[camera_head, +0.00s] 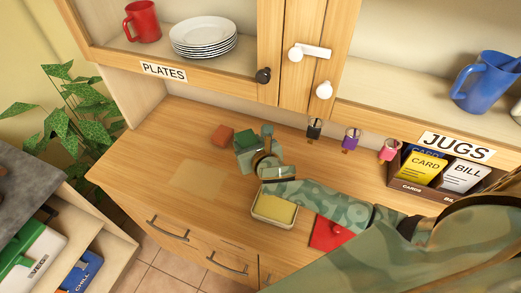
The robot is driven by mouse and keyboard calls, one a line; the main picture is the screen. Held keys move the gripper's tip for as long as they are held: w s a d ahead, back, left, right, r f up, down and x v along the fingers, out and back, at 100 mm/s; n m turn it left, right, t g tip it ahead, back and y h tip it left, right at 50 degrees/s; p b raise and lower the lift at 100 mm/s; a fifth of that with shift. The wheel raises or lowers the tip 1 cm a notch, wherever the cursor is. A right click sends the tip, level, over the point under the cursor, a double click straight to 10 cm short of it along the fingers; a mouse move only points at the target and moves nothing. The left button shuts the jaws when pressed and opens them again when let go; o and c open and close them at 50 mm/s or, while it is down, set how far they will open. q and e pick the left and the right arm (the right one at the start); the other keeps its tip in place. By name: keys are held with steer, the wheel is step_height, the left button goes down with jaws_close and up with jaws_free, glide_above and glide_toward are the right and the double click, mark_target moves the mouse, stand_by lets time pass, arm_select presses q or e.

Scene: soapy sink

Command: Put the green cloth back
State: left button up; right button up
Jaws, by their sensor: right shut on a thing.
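The green cloth (245,140) is a small dark green piece above the back of the wooden counter, just right of an orange-brown cloth (219,135). My right gripper (254,141) reaches in from the right and is shut on the green cloth. My camouflage-coloured wrist hides the counter just below it. I cannot tell whether the cloth touches the counter. My left gripper is not in view.
A tray with a yellow sponge (275,207) and a red flat item (330,233) lie near my right forearm. Black (314,128), purple (351,138) and pink (389,150) small items stand at the back. A card box (425,184) is right. The counter's left is clear.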

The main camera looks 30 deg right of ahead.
steer(key=w+d+f+b, duration=0.1)
steer(key=f, duration=0.1)
steer(key=w+d+f+b, duration=0.1)
steer(key=d+f, duration=0.1)
steer(key=w+d+f+b, duration=0.1)
steer(key=d+f, duration=0.1)
steer(key=shift+w+f, duration=0.1)
steer(key=shift+w, duration=0.25)
steer(key=f, duration=0.1)
steer(key=f+b, duration=0.2)
steer(key=f, duration=0.1)
steer(key=shift+w+d, duration=0.15)
steer(key=shift+d, duration=0.15)
steer(key=shift+r, duration=0.15)
steer(key=o, duration=0.9)
